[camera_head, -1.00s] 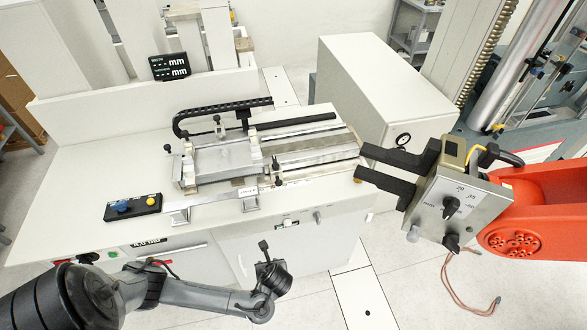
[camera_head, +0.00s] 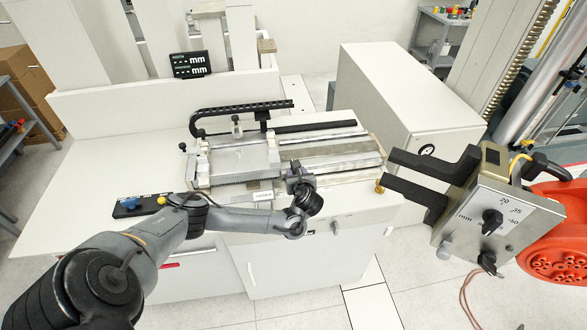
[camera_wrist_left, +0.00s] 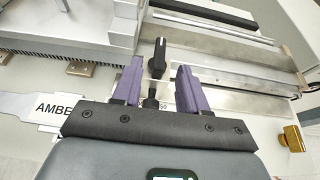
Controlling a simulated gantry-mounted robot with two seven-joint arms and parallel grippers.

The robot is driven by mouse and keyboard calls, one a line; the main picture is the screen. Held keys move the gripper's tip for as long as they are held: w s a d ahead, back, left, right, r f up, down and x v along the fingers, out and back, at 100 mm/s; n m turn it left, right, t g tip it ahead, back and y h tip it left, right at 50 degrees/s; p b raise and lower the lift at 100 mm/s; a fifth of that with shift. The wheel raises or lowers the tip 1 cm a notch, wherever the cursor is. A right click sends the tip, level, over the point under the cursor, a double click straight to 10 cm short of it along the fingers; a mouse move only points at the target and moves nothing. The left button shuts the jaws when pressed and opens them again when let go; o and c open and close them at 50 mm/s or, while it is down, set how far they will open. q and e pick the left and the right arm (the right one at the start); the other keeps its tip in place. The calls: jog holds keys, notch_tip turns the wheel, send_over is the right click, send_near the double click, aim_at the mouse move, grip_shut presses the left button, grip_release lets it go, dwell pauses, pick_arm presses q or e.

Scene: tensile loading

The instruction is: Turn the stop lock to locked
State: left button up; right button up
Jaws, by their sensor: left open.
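The stop lock appears to be the small black lever (camera_wrist_left: 157,58) on the metal slide rail, standing between my fingers in the left wrist view. A label partly reading "50" lies at its base. My left gripper (camera_wrist_left: 160,66) is open, with one purple finger on each side of the lever; contact cannot be told. In the head view my left gripper (camera_head: 293,174) is at the front edge of the slide and hides the lever. My right gripper is not in view.
The metal slide bed (camera_head: 330,158) runs across the white bench. A brass knob (camera_head: 379,188) sits at its right end. Black prongs from a grey dial box (camera_head: 490,218) jut in from the right. A black button box (camera_head: 140,205) is at the left.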

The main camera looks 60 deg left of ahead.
pick_arm(q)
jog(key=b+x, duration=0.1)
jog(key=x, duration=0.6)
jog(key=shift+w+a+f, duration=0.1)
jog(key=shift+a, duration=0.05)
grip_shut()
